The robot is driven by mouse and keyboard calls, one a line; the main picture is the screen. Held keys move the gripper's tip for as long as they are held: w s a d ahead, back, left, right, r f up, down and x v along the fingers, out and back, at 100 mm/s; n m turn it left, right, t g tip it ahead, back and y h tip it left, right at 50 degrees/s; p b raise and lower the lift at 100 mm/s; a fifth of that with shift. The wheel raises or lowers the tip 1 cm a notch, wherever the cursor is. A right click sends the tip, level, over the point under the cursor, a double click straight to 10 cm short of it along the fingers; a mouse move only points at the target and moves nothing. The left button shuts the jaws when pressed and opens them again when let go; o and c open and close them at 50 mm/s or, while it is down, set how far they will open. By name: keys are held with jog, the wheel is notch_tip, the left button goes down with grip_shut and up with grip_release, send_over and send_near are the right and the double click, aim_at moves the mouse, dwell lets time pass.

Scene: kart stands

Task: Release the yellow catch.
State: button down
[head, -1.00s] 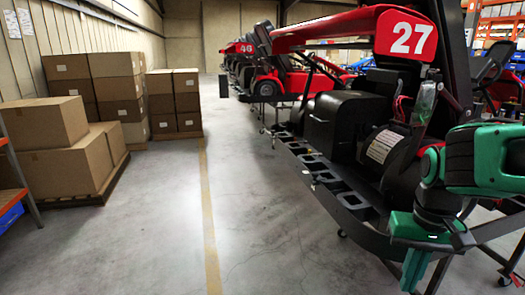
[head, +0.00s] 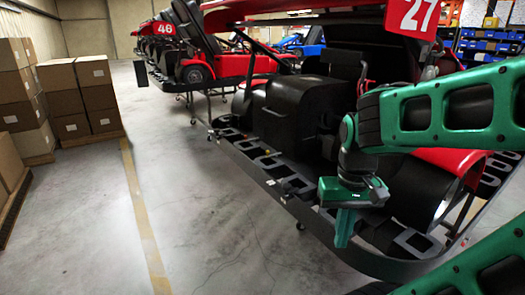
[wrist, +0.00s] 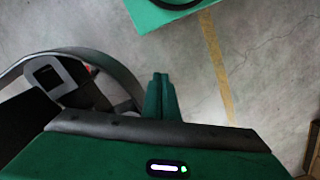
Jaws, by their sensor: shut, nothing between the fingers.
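I cannot make out a yellow catch in either view. The red and black kart numbered 27 (head: 290,115) stands on a raised stand at the right of the head view. My gripper (head: 343,238) points down at the kart's near side, by the dark side rail, with its green fingers shut and empty. The wrist view shows the shut fingers (wrist: 160,82) with grey floor beyond them. The kart's curved dark rail (wrist: 105,62) is to their left there. I cannot tell whether the fingers touch the rail. My arm hides part of the kart's rear.
Another red kart, numbered 46 (head: 200,68), stands further back in the row. Stacked cardboard boxes (head: 80,95) are at the left. The concrete floor (head: 200,200) between is clear, with a yellow line (head: 140,215) along it. Shelves with blue bins (head: 490,52) stand far right.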

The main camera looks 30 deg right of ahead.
jog(key=shift+w+d, duration=0.2)
jog(key=shift+w, duration=0.05)
